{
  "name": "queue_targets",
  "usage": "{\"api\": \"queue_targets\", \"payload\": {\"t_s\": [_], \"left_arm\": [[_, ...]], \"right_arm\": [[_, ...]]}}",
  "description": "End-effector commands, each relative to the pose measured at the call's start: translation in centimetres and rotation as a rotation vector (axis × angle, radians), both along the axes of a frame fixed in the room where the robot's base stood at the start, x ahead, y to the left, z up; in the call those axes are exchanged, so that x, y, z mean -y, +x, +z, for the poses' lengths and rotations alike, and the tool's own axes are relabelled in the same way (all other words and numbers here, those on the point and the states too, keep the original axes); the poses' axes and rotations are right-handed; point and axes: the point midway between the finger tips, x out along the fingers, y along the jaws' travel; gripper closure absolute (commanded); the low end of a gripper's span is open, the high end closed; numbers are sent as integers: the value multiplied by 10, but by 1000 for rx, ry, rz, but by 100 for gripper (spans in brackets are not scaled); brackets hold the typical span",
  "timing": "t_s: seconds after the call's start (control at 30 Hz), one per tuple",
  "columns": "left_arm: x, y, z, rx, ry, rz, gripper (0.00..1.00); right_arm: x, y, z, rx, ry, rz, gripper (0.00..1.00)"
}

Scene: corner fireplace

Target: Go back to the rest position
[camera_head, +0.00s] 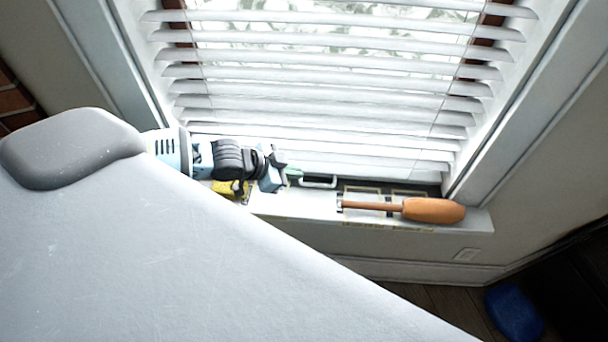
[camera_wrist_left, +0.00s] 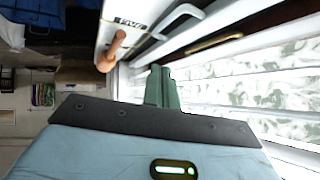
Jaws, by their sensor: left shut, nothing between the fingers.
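My left gripper (camera_head: 284,172) is in front of the blinds, just above the window sill (camera_head: 290,206). In the left wrist view its green fingers (camera_wrist_left: 163,88) are together, with nothing between them. An orange tool with a thick handle (camera_head: 432,210) lies on the sill to the right of the gripper, apart from it. The orange tool also shows in the left wrist view (camera_wrist_left: 109,53). My right gripper is in neither view.
White blinds (camera_head: 320,88) hang close behind the gripper. A yellow item (camera_head: 228,188) is on the sill, partly hidden behind my arm. A white window handle (camera_head: 318,182) is right of the gripper. A blue object (camera_head: 514,312) is at lower right by the floor.

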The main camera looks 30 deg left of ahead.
Motion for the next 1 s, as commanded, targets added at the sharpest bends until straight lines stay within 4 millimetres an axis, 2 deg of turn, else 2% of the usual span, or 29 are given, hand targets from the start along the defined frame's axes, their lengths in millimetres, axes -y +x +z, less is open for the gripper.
{"api": "queue_targets", "payload": {"t_s": [0.23, 0.73, 0.87, 1.0], "left_arm": [[-11, -17, 18, 1, 0, -1, 100], [-11, -20, 20, 2, -3, -2, 100], [6, -27, 11, -1, -27, -17, 100], [47, -46, -9, 0, -90, -41, 100]], "right_arm": [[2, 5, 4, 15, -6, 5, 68], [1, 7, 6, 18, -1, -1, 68], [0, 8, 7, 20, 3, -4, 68], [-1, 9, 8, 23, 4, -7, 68]]}}
